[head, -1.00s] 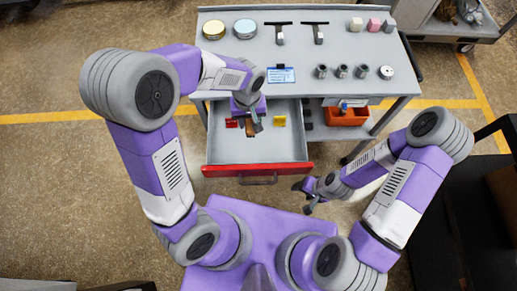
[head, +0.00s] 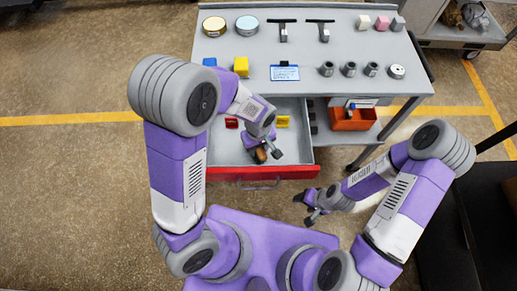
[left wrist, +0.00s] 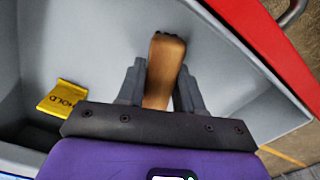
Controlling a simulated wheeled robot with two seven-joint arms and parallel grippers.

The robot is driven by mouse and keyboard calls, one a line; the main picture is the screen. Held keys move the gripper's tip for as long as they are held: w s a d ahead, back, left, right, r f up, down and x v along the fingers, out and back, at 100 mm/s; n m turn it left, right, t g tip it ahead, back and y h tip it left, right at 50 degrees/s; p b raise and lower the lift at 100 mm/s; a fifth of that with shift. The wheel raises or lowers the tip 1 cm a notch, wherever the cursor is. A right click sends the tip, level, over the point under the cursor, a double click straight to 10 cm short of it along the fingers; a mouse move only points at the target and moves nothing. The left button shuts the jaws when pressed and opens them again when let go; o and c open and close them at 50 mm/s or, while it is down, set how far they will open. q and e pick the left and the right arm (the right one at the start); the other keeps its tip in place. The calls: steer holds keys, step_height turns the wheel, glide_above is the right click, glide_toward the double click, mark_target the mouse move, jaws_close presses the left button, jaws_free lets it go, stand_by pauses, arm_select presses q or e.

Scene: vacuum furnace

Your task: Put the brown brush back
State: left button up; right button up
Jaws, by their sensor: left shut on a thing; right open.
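The brown brush (head: 260,155) is between the fingers of my left gripper (head: 268,155), inside or just above the open drawer (head: 225,157). In the left wrist view the brush (left wrist: 164,66) points away from the gripper (left wrist: 160,92), its dark end towards the red drawer front. The fingers are on both sides of it, and its near end is hidden by the gripper. I cannot tell whether it touches the drawer floor. My right gripper (head: 309,207) is open and empty, outside the drawer's front right corner.
A red tag (head: 231,123) and a yellow tag (head: 283,121) are in the drawer; the yellow one reads HOLD. An orange bin (head: 351,121) stands on the shelf.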

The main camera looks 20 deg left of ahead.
arm_select(q)
steer(key=shift+f, duration=0.35)
steer(key=shift+f, duration=0.2)
steer(key=o, duration=1.1)
steer(key=shift+r, duration=0.15)
step_height(320, 180, up, 12)
steer(key=p, duration=0.4)
steer(key=shift+r, duration=0.15)
